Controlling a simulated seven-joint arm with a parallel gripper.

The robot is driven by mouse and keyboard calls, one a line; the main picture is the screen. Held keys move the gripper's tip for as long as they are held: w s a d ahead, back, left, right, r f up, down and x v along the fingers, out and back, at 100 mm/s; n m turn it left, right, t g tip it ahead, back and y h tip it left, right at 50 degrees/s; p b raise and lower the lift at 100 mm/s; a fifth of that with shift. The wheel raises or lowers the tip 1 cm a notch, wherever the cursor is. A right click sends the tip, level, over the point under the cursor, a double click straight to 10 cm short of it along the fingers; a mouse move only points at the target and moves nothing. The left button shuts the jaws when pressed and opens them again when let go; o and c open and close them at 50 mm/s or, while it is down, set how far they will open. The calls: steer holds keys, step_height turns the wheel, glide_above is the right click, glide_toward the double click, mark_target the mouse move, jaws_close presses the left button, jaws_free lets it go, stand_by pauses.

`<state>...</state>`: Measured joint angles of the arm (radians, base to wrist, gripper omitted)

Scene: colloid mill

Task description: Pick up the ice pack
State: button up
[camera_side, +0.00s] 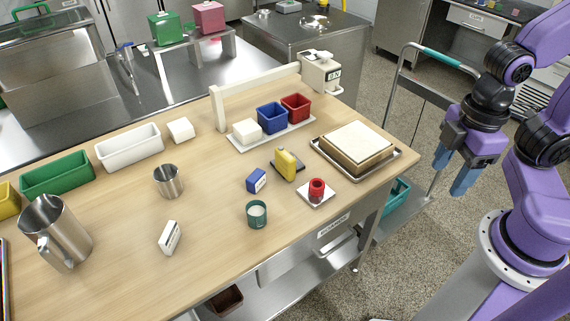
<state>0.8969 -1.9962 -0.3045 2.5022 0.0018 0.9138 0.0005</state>
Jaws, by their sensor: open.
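No object can be told for certain as the ice pack. A small blue block with a white label (256,180) stands on the wooden table near its middle and may be it. A white block with a dark-marked label (170,237) stands tilted-looking nearer the front left. A plain white block (181,129) lies near the back bins. My gripper (452,172) is at the right, beyond the table's right edge, pointing down, with its blue fingers apart and nothing between them. It is well away from all these blocks.
Around the blue block are a yellow item on a dark base (286,164), a green cup (257,214), a red item on a white plate (317,188) and a steel cup (168,181). A tray with a cream-topped block (356,146) lies nearest my gripper.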

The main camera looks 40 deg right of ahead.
steer(key=n+t, duration=1.3)
steer(key=n, duration=1)
glide_above(292, 166)
steer(key=s, duration=1.2)
step_height(292, 166, down, 14)
steer(key=f, duration=0.1)
steer(key=x, duration=1.1)
steer(key=shift+w+d+r, duration=0.1)
steer(key=shift+w+r, duration=0.1)
steer(key=shift+w, duration=0.3)
steer(key=shift+d+x, duration=0.2)
steer(key=shift+x, duration=1.1)
steer(key=shift+d+x, duration=0.15)
steer(key=shift+x, duration=1.15)
